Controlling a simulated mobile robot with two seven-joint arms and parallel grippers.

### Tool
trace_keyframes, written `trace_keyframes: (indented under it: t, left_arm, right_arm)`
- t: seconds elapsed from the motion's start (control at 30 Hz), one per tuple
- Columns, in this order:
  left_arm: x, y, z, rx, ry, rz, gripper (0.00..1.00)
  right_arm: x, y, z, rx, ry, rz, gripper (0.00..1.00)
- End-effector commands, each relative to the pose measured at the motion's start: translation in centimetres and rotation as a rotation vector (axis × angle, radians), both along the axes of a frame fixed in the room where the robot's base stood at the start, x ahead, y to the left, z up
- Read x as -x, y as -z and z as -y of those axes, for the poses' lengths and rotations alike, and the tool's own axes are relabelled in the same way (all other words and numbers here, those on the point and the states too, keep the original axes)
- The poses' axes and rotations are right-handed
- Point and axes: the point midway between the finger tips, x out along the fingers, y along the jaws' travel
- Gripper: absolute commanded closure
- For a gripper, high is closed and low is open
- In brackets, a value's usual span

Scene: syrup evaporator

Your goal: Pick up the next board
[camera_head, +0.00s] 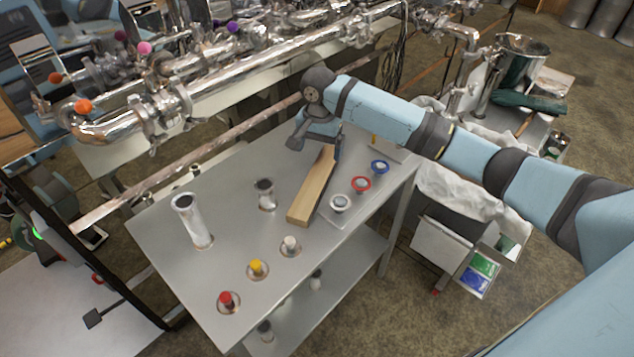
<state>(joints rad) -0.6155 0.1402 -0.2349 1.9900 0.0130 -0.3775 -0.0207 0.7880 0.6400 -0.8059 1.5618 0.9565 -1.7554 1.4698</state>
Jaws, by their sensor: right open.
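A wooden board (308,201) lies on the grey metal table (230,170), its near end toward the table's middle and its far end under my right gripper. My right gripper (317,147) is open above the board's far end, with one finger on each side of it in the picture. I cannot tell whether the fingers touch the board. My left gripper does not show.
A steel cylinder (192,222) and a smaller metal cup (265,195) stand left of the board. Red (227,302), yellow (257,268) and white (290,244) knobs stand in front. Ringed round pieces (361,184) sit right of it. Steel pipes (190,98) run behind.

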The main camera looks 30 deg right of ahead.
Motion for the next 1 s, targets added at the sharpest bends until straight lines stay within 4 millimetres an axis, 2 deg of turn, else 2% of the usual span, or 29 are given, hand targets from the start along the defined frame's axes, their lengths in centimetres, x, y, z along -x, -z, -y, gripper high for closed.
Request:
trace_keyframes:
  t: [0.1,0.3,0.53,0.8,1.0]
  left_arm:
    - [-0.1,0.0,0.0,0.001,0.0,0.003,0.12]
    - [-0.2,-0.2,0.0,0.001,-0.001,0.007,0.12]
    - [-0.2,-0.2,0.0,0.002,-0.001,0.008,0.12]
    - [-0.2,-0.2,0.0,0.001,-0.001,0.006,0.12]
    - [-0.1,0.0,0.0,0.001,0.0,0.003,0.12]
  right_arm:
    - [0.1,2.7,0.0,0.001,0.0,-0.003,0.08]
    - [0.0,5.8,0.0,0.0,-0.002,0.0,0.08]
    - [-0.1,7.4,-0.1,0.0,-0.002,0.0,0.08]
    - [-0.5,11.2,-0.2,0.001,-0.004,0.001,0.08]
    - [-0.5,11.8,-0.2,-0.001,-0.004,0.002,0.08]
